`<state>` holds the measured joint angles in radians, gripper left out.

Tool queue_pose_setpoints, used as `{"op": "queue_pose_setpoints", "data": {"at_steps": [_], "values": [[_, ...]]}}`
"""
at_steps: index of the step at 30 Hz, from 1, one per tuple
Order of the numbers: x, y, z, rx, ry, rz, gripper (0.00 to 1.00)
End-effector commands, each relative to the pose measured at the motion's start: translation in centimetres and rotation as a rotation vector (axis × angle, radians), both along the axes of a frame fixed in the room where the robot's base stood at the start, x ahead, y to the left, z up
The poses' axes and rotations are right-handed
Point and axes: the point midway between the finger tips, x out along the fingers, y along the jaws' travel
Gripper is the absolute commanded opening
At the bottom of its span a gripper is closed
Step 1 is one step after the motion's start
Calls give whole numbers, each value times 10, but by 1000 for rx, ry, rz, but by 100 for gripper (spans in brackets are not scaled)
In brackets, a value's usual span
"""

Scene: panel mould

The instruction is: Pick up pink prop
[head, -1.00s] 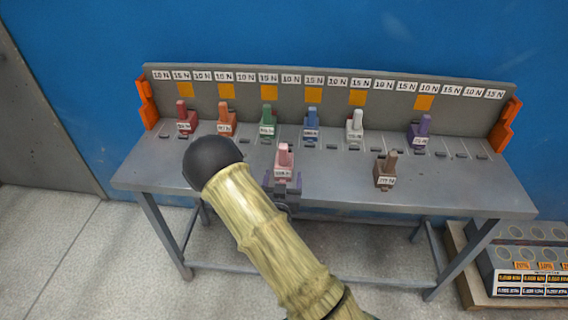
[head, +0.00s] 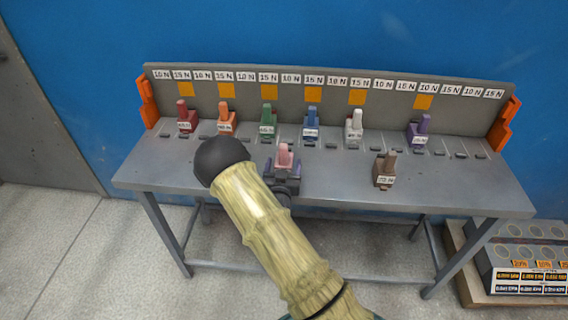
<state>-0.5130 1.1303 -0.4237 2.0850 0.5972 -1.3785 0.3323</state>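The pink prop (head: 284,157) stands upright near the front edge of the grey table, left of its middle. Its rounded top shows, but its lower body and label are mostly hidden by my gripper. My gripper (head: 283,168) is at table height on the near side of the prop, one dark finger on each side of it. The fingers look spread about as wide as before. Whether either one touches the prop is too small to tell.
A brown prop (head: 385,170) stands to the right near the front edge. Red (head: 187,118), orange (head: 226,121), green (head: 268,121), blue (head: 311,125), white (head: 354,128) and purple (head: 420,130) props stand in the back row before the labelled back panel (head: 460,100).

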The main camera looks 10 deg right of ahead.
Motion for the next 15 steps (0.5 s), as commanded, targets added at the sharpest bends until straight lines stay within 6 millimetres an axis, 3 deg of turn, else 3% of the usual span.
{"op": "queue_pose_setpoints", "data": {"at_steps": [12,13,15], "values": [[-1,0,0,1,0,0,76],[-1,0,0,1,0,0,74],[-1,0,0,1,0,0,61]]}}
